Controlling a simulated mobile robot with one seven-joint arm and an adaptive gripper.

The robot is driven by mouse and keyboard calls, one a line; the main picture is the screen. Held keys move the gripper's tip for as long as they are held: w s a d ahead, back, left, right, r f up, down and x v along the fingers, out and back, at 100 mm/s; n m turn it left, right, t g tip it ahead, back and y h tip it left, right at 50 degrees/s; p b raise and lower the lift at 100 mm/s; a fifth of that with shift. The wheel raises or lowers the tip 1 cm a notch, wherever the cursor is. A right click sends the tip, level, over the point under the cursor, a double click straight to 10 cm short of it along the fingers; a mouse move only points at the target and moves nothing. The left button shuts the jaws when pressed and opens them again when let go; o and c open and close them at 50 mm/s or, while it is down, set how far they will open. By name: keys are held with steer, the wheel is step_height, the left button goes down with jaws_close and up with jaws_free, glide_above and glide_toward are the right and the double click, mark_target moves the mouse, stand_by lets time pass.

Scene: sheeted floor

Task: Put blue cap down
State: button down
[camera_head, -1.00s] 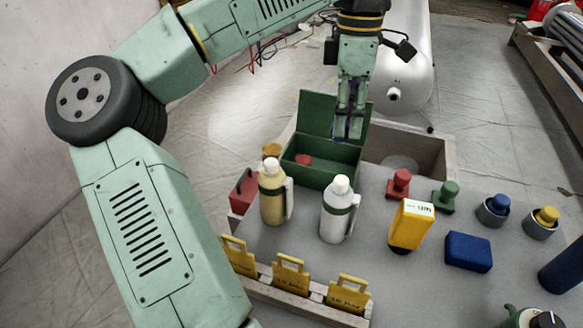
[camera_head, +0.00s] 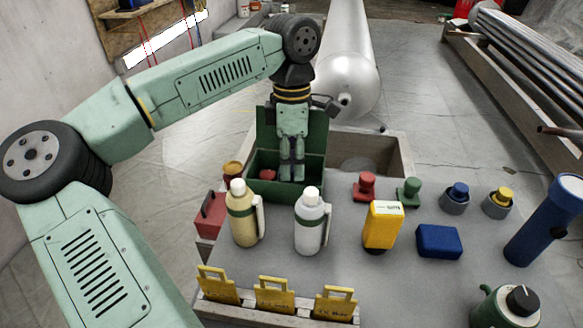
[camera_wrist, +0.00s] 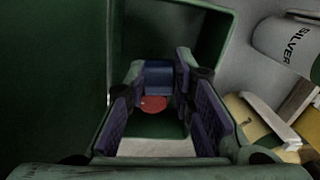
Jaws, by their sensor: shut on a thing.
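My gripper (camera_head: 291,176) points down into the open green box (camera_head: 311,166), its fingers below the rim. In the wrist view my gripper (camera_wrist: 160,80) has its purple-padded fingers on either side of the blue cap (camera_wrist: 158,76), which it holds at the fingertips. A red round piece (camera_wrist: 153,104) lies in the box close to the cap; it also shows in the head view (camera_head: 267,175) left of the fingers. In the head view the cap is hidden by the fingers and box wall. I cannot tell whether the cap touches the box floor.
A cream bottle (camera_head: 242,215) and a white bottle (camera_head: 311,222) stand in front of the box. A wooden bin (camera_head: 400,150) is right of it. Red (camera_head: 365,187) and green (camera_head: 409,192) knobs, a yellow device (camera_head: 383,224) and a blue block (camera_head: 439,241) stand to the right.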

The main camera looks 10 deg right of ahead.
steer(key=shift+f, duration=0.9)
steer(key=c, duration=1.7)
jaws_free()
steer(key=shift+o, duration=0.2)
step_height(320, 180, up, 12)
steer(key=w, duration=0.1)
steer(key=shift+w, duration=0.15)
steer(key=shift+d+r, duration=0.1)
steer(key=shift+d, duration=0.1)
